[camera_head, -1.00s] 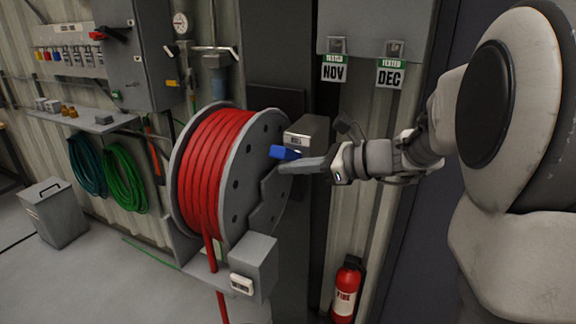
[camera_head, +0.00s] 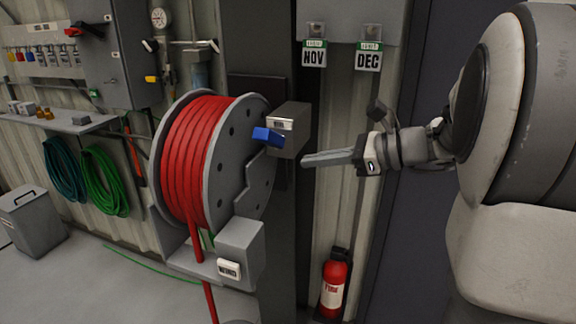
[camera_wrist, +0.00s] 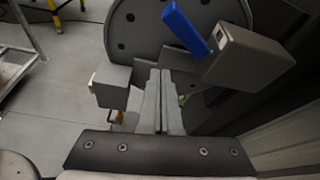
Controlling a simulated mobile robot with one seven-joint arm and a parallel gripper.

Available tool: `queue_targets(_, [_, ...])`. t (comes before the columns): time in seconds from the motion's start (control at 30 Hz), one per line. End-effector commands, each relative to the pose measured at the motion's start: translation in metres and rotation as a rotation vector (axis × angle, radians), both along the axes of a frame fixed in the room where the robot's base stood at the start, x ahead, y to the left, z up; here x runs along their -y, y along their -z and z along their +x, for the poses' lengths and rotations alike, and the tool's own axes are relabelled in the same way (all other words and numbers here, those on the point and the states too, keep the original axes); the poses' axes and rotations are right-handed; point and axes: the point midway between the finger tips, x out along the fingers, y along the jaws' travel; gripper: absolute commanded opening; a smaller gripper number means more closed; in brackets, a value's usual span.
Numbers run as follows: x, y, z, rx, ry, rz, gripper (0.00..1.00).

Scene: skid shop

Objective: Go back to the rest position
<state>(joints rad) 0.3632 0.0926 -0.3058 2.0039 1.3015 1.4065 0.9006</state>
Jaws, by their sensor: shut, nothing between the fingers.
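My gripper (camera_head: 306,161) is shut and empty, in front of the wall post to the right of the red hose reel (camera_head: 187,160). A visible gap lies between its fingertips and the reel. In the wrist view the two fingers (camera_wrist: 163,72) lie side by side, pointing toward the reel's grey flange (camera_wrist: 140,40). A grey box (camera_head: 290,130) with a blue lever (camera_head: 267,137) is on the reel's upper right side, left of and above my fingertips. The blue lever also shows in the wrist view (camera_wrist: 184,27).
A smaller grey box (camera_head: 240,250) sits at the reel's lower right. A red fire extinguisher (camera_head: 334,284) stands below my gripper. NOV and DEC tags (camera_head: 368,58) hang above. A shelf (camera_head: 75,122), coiled hoses (camera_head: 104,181) and a grey bin (camera_head: 35,222) are at left.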

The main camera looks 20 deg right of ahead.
Motion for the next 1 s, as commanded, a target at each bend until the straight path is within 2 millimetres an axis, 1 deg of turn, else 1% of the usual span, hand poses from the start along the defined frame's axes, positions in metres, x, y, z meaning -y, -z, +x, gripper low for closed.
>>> queue_targets(0.03, [0.004, 0.000, -0.002, -0.001, 0.001, 0.000, 0.00])
queue_targets(0.2, [0.010, -0.002, -0.005, -0.002, 0.000, -0.001, 0.00])
queue_targets(0.67, [0.007, -0.002, -0.006, 0.000, -0.007, -0.009, 0.00])
queue_targets(0.77, [-0.007, 0.000, -0.016, 0.014, -0.054, -0.070, 0.00])
queue_targets(0.87, [-0.033, 0.007, -0.038, 0.052, -0.160, -0.213, 0.00])
queue_targets(0.9, [-0.044, 0.012, -0.051, 0.074, -0.218, -0.290, 0.00])
queue_targets(0.97, [-0.061, 0.021, -0.071, 0.116, -0.317, -0.419, 0.00])
queue_targets(1.0, [-0.070, 0.027, -0.085, 0.150, -0.387, -0.509, 0.00])
